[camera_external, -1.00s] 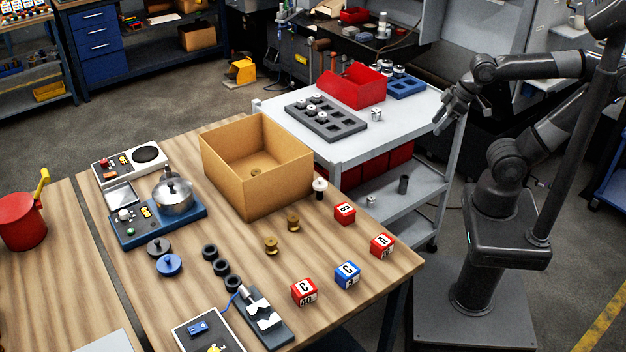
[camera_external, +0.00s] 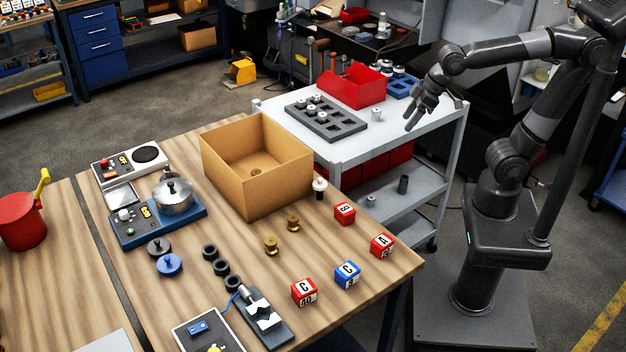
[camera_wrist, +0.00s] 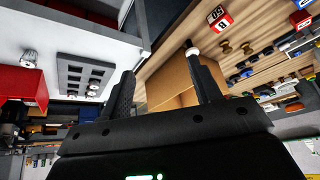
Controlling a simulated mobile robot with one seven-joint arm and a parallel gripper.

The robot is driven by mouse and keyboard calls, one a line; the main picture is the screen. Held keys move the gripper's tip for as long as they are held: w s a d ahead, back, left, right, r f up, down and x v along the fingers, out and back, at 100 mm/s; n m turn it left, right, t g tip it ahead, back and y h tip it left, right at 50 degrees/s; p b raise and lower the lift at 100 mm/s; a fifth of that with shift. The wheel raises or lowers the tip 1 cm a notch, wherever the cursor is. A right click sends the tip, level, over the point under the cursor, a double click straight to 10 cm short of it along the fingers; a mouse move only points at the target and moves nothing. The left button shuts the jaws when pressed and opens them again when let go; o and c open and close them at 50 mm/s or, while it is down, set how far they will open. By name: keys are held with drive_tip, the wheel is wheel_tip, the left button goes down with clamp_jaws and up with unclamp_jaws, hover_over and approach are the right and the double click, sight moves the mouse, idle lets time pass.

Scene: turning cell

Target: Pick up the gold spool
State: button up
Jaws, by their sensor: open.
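Two gold spools stand upright on the wooden table, a front one (camera_external: 271,245) and a back one (camera_external: 293,222), to the right of the cardboard box. They also show small in the wrist view, one (camera_wrist: 226,47) beside the other (camera_wrist: 247,48). A similar spool (camera_external: 256,171) lies inside the box, partly in shade. My gripper (camera_external: 424,108) is open and empty above the grey cart, well away from the spools. Its two fingers (camera_wrist: 163,90) are apart in the wrist view.
The open cardboard box (camera_external: 226,178) stands beside the spools. A white-topped black spool (camera_external: 319,188), lettered cubes (camera_external: 344,213) and black rings (camera_external: 215,260) are near them. The cart (camera_external: 395,137) carries a grey tray (camera_external: 347,129) and a red bin (camera_external: 352,87).

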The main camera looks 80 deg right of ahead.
drive_tip(key=w+a, duration=0.5)
drive_tip(key=w, duration=0.4)
drive_tip(key=n, duration=0.2)
approach(294, 218)
drive_tip(key=shift+g, duration=0.3)
drive_tip(key=x, duration=1)
drive_tip(key=shift+w+f, duration=0.15)
drive_tip(key=shift+w, duration=0.25)
drive_tip(key=shift+c, duration=0.4)
drive_tip(key=c, duration=1)
